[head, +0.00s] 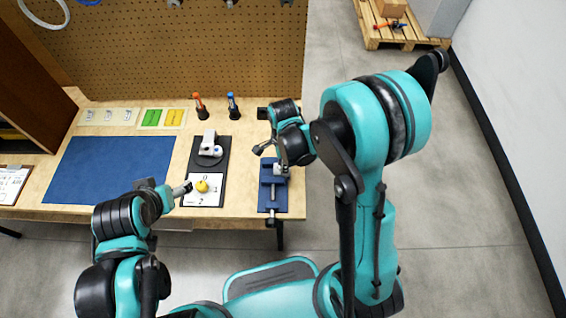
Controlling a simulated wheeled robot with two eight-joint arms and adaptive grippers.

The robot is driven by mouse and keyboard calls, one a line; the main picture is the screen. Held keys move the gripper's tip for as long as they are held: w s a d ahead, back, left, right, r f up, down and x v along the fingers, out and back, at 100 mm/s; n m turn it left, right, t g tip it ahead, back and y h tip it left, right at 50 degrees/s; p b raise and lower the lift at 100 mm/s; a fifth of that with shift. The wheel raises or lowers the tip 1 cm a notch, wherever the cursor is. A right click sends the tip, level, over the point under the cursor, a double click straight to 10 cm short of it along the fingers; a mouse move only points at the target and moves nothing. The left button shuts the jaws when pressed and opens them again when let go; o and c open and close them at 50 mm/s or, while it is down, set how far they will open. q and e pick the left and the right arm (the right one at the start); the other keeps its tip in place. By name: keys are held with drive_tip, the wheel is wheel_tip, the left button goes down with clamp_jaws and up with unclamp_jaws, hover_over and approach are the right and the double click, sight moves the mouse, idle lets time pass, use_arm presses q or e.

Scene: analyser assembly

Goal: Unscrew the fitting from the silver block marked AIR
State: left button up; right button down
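A blue vise (273,195) stands at the right edge of the table, with a small silver piece (279,169) at its far end. My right gripper (271,160) is just above that end; its fingers look spread, and I see nothing between them. A silver-white part (208,141) with a round white piece stands on a dark tray (222,172). No AIR mark is readable, so I cannot tell which piece is the block. The fitting cannot be made out. My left gripper (186,188) is beside a yellow round piece (202,186); its opening is unclear.
A blue mat (110,168) covers the table's left part. An orange-topped (198,106) and a blue-topped tool (233,105) stand at the back before the pegboard (180,55). Green and yellow cards (162,117) lie left of them. A pallet (400,35) is on the floor beyond.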

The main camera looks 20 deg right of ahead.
drive_tip(key=n, duration=0.4)
drive_tip(key=shift+b, duration=0.4)
drive_tip(key=shift+n, duration=0.7)
drive_tip(key=n, duration=0.2)
drive_tip(key=shift+w+n+b, duration=0.1)
drive_tip(key=shift+n+b, duration=0.2)
drive_tip(key=shift+b, duration=0.05)
drive_tip(key=n, duration=0.3)
drive_tip(key=shift+b, duration=0.3)
drive_tip(key=shift+r, duration=0.1)
drive_tip(key=shift+r, duration=0.1)
